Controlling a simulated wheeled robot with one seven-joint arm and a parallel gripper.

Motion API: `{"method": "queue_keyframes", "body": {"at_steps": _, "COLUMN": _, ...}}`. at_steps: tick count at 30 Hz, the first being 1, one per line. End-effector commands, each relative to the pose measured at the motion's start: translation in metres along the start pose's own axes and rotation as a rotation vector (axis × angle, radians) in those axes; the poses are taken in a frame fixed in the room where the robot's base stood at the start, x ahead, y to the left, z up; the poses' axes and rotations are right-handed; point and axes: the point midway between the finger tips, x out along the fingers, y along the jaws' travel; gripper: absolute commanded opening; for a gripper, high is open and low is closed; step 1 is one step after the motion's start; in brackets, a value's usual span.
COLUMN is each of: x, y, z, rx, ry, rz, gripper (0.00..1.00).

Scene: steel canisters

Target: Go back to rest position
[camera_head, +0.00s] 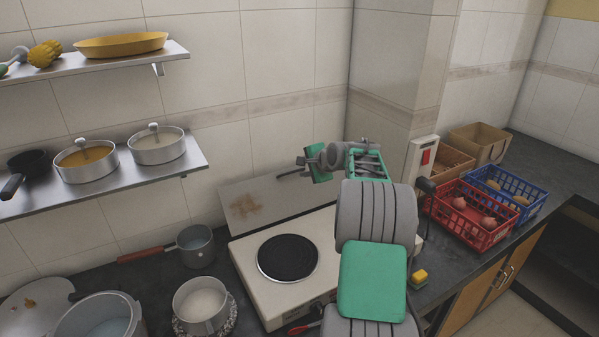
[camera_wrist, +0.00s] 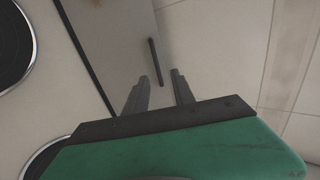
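My gripper (camera_head: 304,161) is up in front of the wall, above the raised back panel of the cream hob (camera_head: 245,272). In the wrist view, my gripper (camera_wrist: 159,73) shows two dark fingers apart with nothing between them. Beyond the fingertips a dark bar-like handle (camera_wrist: 155,62) shows against a pale panel; whether it touches a finger is hard to tell, but it looks apart. My arm stands bent over the right part of the hob and hides it.
A black hotplate (camera_head: 288,258) is bare. A pot (camera_head: 201,304) and a saucepan (camera_head: 195,246) stand left. A shelf (camera_head: 115,184) holds lidded pots. Red (camera_head: 471,222) and blue (camera_head: 521,199) crates stand right.

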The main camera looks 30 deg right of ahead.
Motion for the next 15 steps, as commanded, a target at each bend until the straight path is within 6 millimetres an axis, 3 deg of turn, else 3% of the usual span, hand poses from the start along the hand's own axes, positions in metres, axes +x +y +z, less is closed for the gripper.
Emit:
{"method": "queue_keyframes", "body": {"at_steps": 11, "x": -0.002, "y": -0.001, "z": 0.003, "rx": -0.008, "ry": -0.002, "rz": 0.003, "gripper": 0.30}}
{"method": "queue_keyframes", "body": {"at_steps": 13, "x": -0.006, "y": -0.004, "z": 0.018, "rx": -0.053, "ry": -0.008, "rz": 0.018, "gripper": 0.30}}
{"method": "queue_keyframes", "body": {"at_steps": 15, "x": -0.018, "y": -0.007, "z": 0.052, "rx": -0.154, "ry": -0.027, "rz": 0.056, "gripper": 0.30}}
